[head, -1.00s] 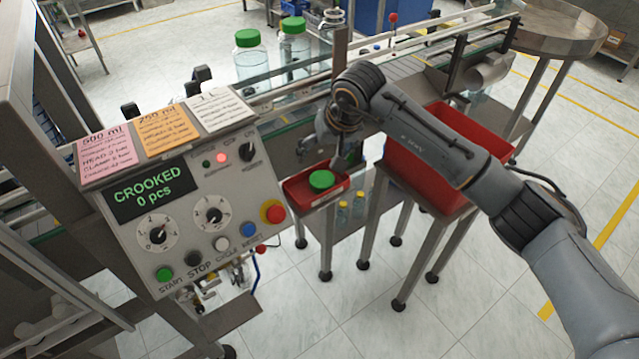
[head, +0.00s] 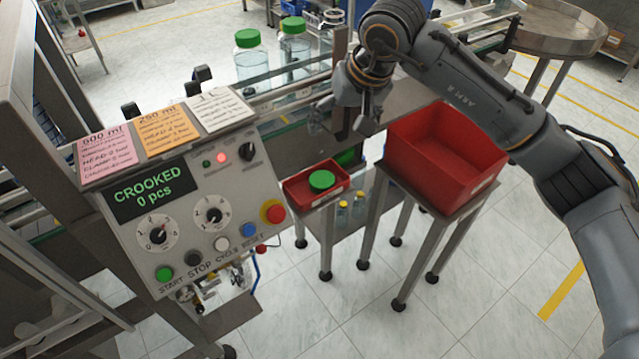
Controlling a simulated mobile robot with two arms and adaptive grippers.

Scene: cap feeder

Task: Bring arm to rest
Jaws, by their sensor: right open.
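My right arm comes in from the right edge. Its gripper (head: 346,118) is open and points down near the conveyor, above and behind the small red tray; I see nothing held in it. The small red tray (head: 300,197) holds a green cap (head: 321,181). The gripper is apart from this cap. A larger red bin (head: 450,170) stands on a stand to the right, below my forearm. My left gripper is not in view.
The control panel (head: 185,245) stands at left; its display (head: 150,190) reads "CROOKED 0 pcs". Green-capped jars (head: 250,66) stand by the conveyor rail. Small yellow-capped bottles (head: 342,212) are under the small tray. A round table (head: 562,22) is at back right. Front floor is clear.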

